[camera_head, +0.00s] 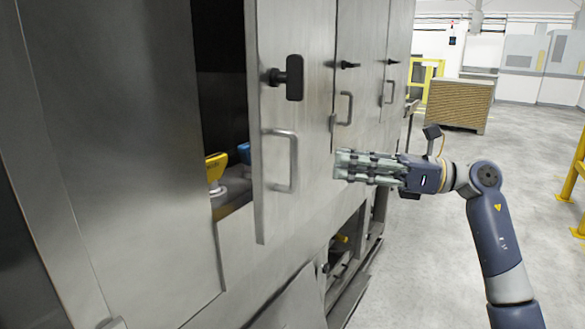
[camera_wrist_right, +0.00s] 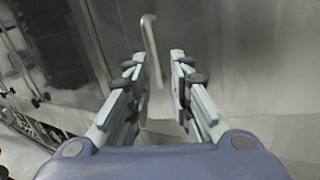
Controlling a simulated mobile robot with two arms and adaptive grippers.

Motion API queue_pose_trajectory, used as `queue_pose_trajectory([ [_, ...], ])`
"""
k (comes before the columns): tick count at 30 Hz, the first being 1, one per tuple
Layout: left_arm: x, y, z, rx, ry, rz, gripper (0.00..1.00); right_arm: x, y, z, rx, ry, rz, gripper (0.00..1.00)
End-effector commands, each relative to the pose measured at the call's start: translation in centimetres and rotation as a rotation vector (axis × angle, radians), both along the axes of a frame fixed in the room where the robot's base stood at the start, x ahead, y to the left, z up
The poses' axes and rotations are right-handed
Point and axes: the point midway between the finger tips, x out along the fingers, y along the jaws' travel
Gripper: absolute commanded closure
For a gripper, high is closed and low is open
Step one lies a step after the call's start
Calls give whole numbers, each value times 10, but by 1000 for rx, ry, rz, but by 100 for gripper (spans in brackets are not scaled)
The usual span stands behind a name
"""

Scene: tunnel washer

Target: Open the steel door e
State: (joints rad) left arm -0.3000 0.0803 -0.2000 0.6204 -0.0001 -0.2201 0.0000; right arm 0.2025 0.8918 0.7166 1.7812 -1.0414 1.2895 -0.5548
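A steel door (camera_head: 265,120) with a bar handle (camera_head: 293,160) and a black latch knob (camera_head: 292,78) stands ajar on the machine. A dark gap shows on its left. I see no lettering that tells which door is door e. My right gripper (camera_head: 340,164) is to the right of this door, apart from its handle, with fingers pointing left toward the steel front. The right wrist view shows its two fingers (camera_wrist_right: 160,58) apart with nothing between them. A bar handle (camera_wrist_right: 151,45) shows ahead, just beyond the fingertips. My left gripper is in neither view.
More steel doors (camera_head: 362,100) with handles line the machine farther back. Yellow (camera_head: 215,170) and blue (camera_head: 243,152) parts show inside the gap. A brown slatted crate (camera_head: 458,103) stands at the back. Yellow railing (camera_head: 575,170) is at the right edge. The grey floor between is clear.

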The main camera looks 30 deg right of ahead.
Motion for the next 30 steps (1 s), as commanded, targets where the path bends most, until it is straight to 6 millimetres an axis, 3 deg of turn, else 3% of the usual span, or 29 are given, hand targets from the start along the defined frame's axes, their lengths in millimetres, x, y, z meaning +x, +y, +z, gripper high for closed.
queue_pose_trajectory([
  [3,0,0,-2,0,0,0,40,-13,7,7,-123,-39,-6,79],
  [6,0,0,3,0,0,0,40,-11,12,10,-143,-44,-6,79],
  [21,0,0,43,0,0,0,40,46,73,12,-133,-42,-4,79],
  [30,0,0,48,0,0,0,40,58,87,9,-135,-42,-6,79],
])
